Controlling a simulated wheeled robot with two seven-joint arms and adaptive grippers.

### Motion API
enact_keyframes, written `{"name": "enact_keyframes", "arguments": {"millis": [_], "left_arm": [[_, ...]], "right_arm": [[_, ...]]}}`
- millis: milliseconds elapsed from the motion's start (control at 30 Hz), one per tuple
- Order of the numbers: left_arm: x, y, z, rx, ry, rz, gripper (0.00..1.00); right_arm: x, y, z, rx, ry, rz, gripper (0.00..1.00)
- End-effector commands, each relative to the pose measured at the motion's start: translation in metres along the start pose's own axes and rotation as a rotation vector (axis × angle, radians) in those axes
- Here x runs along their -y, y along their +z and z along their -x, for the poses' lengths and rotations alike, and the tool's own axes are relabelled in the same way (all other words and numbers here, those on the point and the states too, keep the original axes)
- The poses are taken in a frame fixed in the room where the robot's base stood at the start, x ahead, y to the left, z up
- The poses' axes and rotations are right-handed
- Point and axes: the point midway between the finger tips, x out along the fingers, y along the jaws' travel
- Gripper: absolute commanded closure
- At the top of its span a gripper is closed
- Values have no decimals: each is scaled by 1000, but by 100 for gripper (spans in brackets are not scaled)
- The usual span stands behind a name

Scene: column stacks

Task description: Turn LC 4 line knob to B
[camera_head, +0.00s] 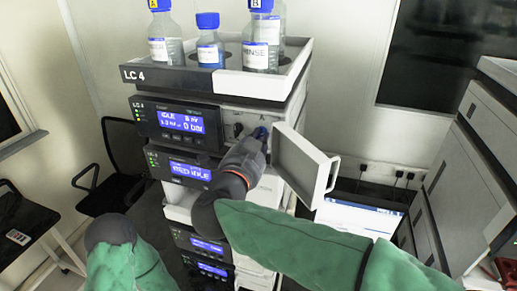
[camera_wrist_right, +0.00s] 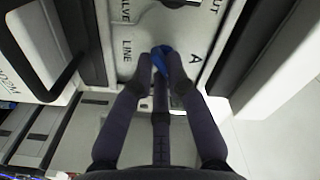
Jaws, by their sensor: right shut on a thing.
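The LC 4 stack (camera_head: 215,82) stands in the middle of the head view. The blue line knob (camera_wrist_right: 159,58) is on its pale front panel (camera_head: 250,118), near the printed LINE and A marks in the right wrist view. My right gripper (camera_wrist_right: 161,62) is shut on the knob, one finger on each side. In the head view my right gripper (camera_head: 262,135) reaches the panel and mostly hides the knob. I cannot tell which mark the knob points to. The B mark is not visible on the panel. Only part of my left arm shows at the bottom left; its gripper is out of view.
An open door or flap (camera_head: 302,165) sticks out just right of my right gripper. Bottles, including a blue-capped one (camera_head: 209,45), stand in the tray (camera_head: 215,82) on top. Another instrument stack (camera_head: 470,165) is at the right, and a black chair (camera_head: 112,165) at the left.

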Motion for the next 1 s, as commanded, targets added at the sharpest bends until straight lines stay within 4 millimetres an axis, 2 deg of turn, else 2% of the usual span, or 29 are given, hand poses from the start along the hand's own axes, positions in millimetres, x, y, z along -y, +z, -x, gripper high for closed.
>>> {"name": "enact_keyframes", "arguments": {"millis": [33, 500, 800, 1000], "left_arm": [[4, 0, -10, 0, 0, 0, 60], [20, -2, -56, 0, 0, 0, 60], [26, -3, -72, 0, 0, 0, 60], [28, -3, -77, 0, 0, 0, 60]], "right_arm": [[-3, 3, 0, -2, -1, -46, 100], [-3, 4, 0, 0, 0, -466, 100], [-1, 4, 0, 0, 0, -636, 100], [-1, 4, 0, 1, 1, -690, 100]]}}
